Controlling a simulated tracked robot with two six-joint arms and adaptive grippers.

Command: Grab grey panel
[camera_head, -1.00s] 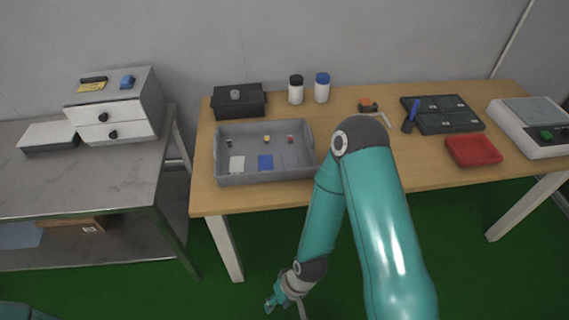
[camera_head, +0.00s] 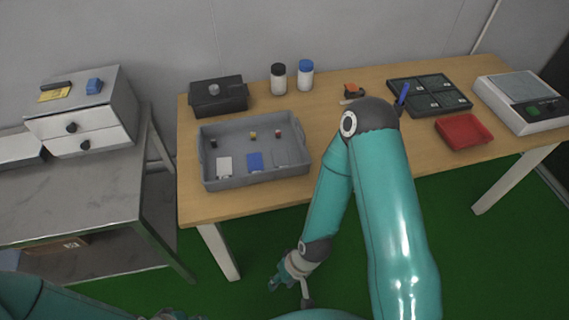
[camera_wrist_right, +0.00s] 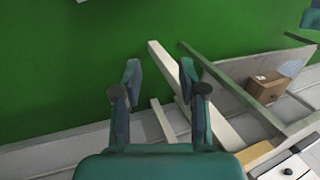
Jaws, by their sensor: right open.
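A grey tray (camera_head: 205,180) stands on the wooden table. In it lie a white panel (camera_head: 224,166), a blue panel (camera_head: 255,162) and, at its right side, a faint grey panel (camera_head: 286,157) that barely stands out from the tray floor. My right gripper (camera_head: 289,288) hangs low over the green floor, in front of the table and below its top, apart from the tray. In the right wrist view its two fingers (camera_wrist_right: 160,76) are spread and empty. My left arm shows at the bottom left; its gripper is barely in the frame.
A red tray (camera_head: 464,132), black compartment tray (camera_head: 430,95) and scale (camera_head: 520,102) are right. A metal bench (camera_head: 80,190) with drawers (camera_head: 85,118) is left.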

